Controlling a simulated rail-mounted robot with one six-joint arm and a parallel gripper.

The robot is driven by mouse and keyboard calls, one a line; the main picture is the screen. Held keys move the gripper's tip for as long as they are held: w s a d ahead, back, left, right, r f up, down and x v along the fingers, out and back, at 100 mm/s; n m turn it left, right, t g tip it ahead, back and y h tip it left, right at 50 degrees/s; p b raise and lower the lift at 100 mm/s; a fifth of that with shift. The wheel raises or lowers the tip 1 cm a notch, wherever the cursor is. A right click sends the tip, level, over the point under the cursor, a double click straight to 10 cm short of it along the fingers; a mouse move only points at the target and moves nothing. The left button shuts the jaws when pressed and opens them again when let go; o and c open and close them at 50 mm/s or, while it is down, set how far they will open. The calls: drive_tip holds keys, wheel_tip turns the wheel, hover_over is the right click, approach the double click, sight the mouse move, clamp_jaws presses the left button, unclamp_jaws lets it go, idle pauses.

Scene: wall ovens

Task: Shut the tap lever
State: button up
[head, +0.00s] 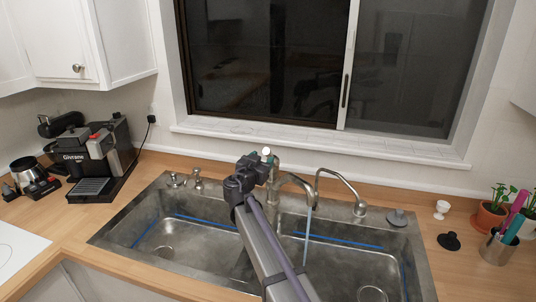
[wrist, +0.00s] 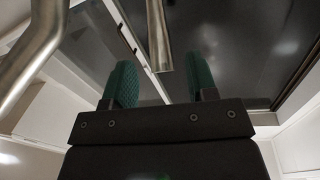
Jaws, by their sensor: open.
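The tap spout (head: 290,181) curves over the steel sink, with a thin stream of water (head: 308,225) falling from it. In the wrist view a thick metal pipe (wrist: 28,55), likely the spout, is at the left. A metal rod, apparently the tap lever (wrist: 157,30), comes down from the top of the wrist view and ends between my fingers. My gripper (head: 268,158) is at the tap behind the sink; its green fingers (wrist: 160,76) are open on either side of the rod. Gaps show on both sides.
The double sink (head: 110,232) has a second thin curved spout (head: 338,174) to the right. A window sill (head: 330,146) runs behind. A coffee machine (head: 98,160) is at the left; an egg cup (head: 441,209) and potted plant (head: 490,217) are at the right.

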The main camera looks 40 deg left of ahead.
sight(268, 157)
drive_tip(key=x, duration=0.5)
drive_tip(key=shift+w, duration=0.2)
clamp_jaws()
